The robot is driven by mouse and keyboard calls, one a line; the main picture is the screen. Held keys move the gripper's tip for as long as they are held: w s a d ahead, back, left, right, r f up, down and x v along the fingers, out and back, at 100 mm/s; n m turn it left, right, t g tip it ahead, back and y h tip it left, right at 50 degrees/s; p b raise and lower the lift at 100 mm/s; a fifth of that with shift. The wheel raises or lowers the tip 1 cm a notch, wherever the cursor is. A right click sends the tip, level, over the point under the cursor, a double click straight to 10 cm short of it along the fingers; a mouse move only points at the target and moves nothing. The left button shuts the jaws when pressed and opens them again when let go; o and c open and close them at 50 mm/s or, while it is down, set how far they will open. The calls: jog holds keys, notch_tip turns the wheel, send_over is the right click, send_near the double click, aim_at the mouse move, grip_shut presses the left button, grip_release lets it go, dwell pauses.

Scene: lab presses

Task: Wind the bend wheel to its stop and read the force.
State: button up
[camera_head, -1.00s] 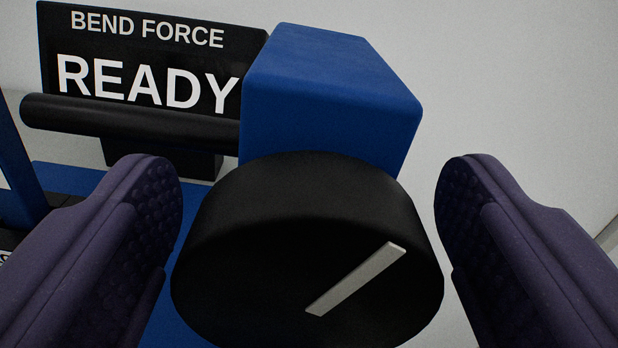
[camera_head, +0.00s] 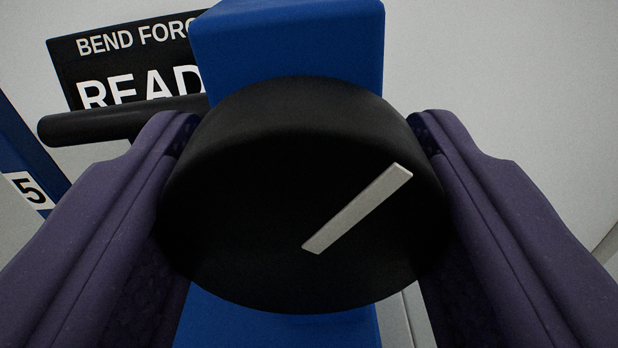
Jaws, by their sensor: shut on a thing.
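The bend wheel (camera_head: 260,215) is a thick black knob on the front of a blue housing (camera_head: 290,40). A pale pointer bar (camera_head: 358,208) on its face slants from near the centre up to the right. My gripper (camera_head: 305,180) is shut on the wheel, one purple padded finger against each side. A black display (camera_head: 130,60) at the upper left is headed "BEND FORCE", cut off by the housing. Its large white text shows as "READ", with the rest hidden behind the housing.
A black horizontal bar (camera_head: 115,123) runs in front of the display at the left. A blue upright with a label "5" (camera_head: 30,191) stands at the left edge. Blue base (camera_head: 280,325) shows below the wheel. Plain pale wall lies to the right.

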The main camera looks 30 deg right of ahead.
jog(key=shift+w+r, duration=0.1)
jog(key=shift+r, duration=0.2)
jog(key=o, duration=0.7)
jog(key=shift+c, duration=0.2)
jog(key=o, duration=0.4)
jog(key=p+v, duration=0.1)
jog(key=v, duration=0.7)
jog(key=shift+p, duration=0.4)
